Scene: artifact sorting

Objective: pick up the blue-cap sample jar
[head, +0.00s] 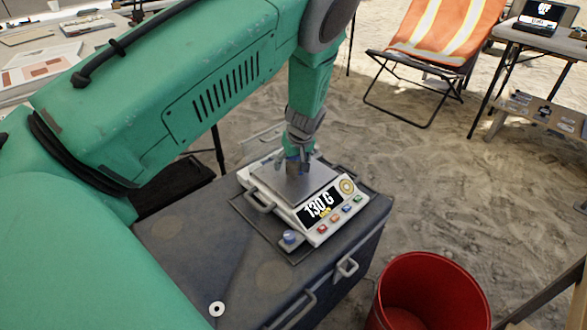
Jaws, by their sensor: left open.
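A small brownish jar with a blue top (292,167) stands upright on the plate of the digital scale (262,204), which reads 130 G. My left gripper (296,158) points down over the jar, with its fingers open around the top. The fingers partly hide the jar, and I cannot tell whether they touch it. My right gripper is out of view.
The scale sits on a dark case (190,245) with handles. A white ring (217,309) lies near its front edge. A red bucket (425,262) stands at right. An orange folding chair (440,40) and tables are behind, with open sand between.

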